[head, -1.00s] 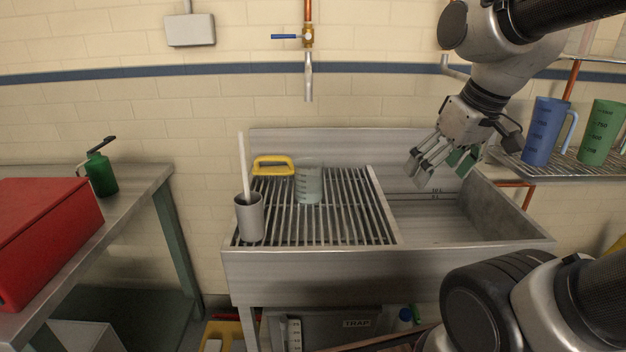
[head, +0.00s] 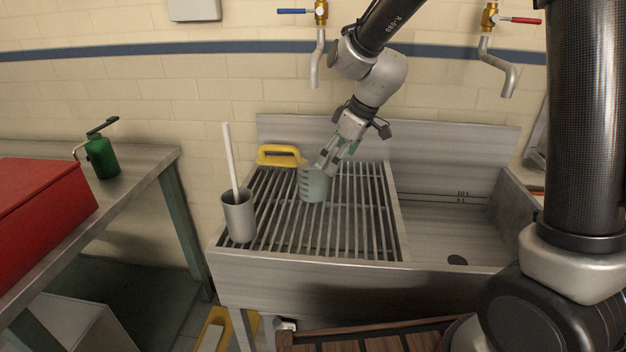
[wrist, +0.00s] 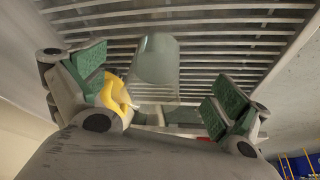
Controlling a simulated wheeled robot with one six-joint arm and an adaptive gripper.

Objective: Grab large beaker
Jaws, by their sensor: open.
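The large beaker (head: 312,187) is a clear grey-green cup with dark graduation marks, standing upright on the slatted drain rack of the sink. My gripper (head: 326,163) is just above and to the right of its rim in the head view, angled down toward it. In the wrist view the beaker (wrist: 156,60) shows ahead, between the two green-padded fingers (wrist: 156,98), which are spread wide. Nothing is held. Whether a finger touches the beaker cannot be told.
A yellow-handled object (head: 281,155) lies just behind and left of the beaker. A grey cup (head: 238,216) with a white stick stands at the rack's front left. The sink basin (head: 455,225) at right is empty. The rack's right side is free.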

